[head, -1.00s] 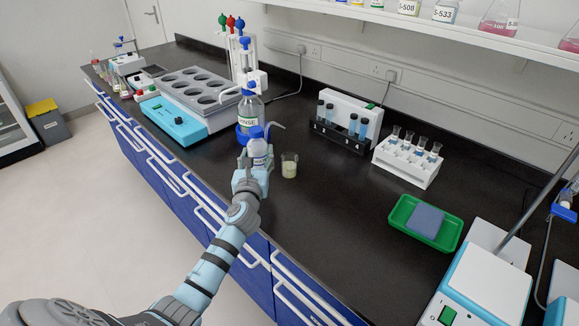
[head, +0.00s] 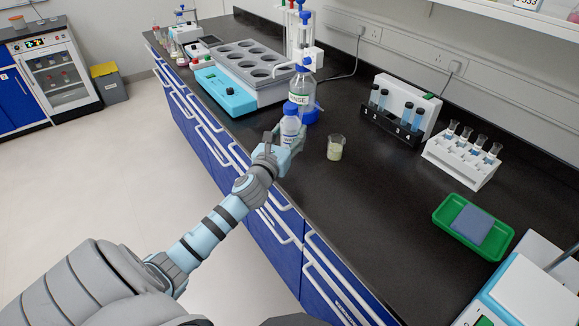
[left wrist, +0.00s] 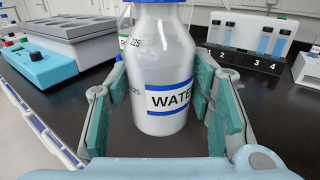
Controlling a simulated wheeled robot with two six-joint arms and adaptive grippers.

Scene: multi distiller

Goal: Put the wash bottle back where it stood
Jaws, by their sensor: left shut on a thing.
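The wash bottle (head: 290,124) is a white bottle with a blue cap, near the front edge of the black bench. In the left wrist view it stands upright, its label reading "WATE" (left wrist: 170,97). My left gripper (head: 285,146) is shut on the wash bottle, a finger pad on each side of it in the left wrist view (left wrist: 165,110). I cannot tell whether the base touches the bench. The spout does not show clearly now. My right gripper is not in view.
A clear bottle labelled "NSE" (head: 301,88) stands close behind. A small beaker (head: 335,148) stands to the right. A grey block with round wells (head: 250,64) and a turquoise unit (head: 224,92) are to the left. A green tray (head: 495,246) lies right. The bench between beaker and tray is clear.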

